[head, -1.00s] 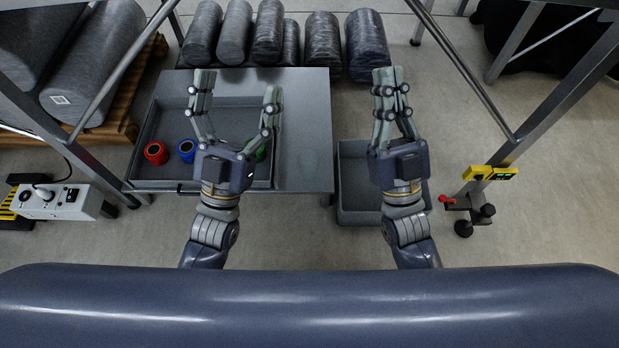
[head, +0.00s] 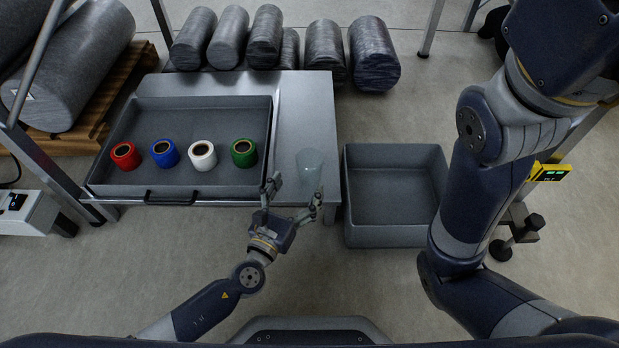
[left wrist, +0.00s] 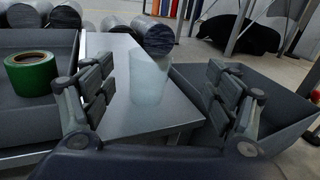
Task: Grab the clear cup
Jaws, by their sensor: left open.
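The clear cup (head: 310,165) stands on the bare grey table top, right of the drawer-like tray. In the left wrist view the cup (left wrist: 148,78) appears upright, ahead of and between the finger pairs. My left gripper (head: 295,192) is open at the table's near edge, just in front of the cup. In the left wrist view the gripper (left wrist: 160,92) has its fingers wide apart and empty, one pair on each side of the cup. My right arm crosses the right side of the head view; its gripper is out of the picture.
A grey tray (head: 190,105) left of the cup holds red (head: 125,156), blue (head: 164,153), white (head: 202,155) and green (head: 244,153) rolls. An empty grey bin (head: 395,150) stands right of the table (head: 315,100). Several wrapped rolls lie behind.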

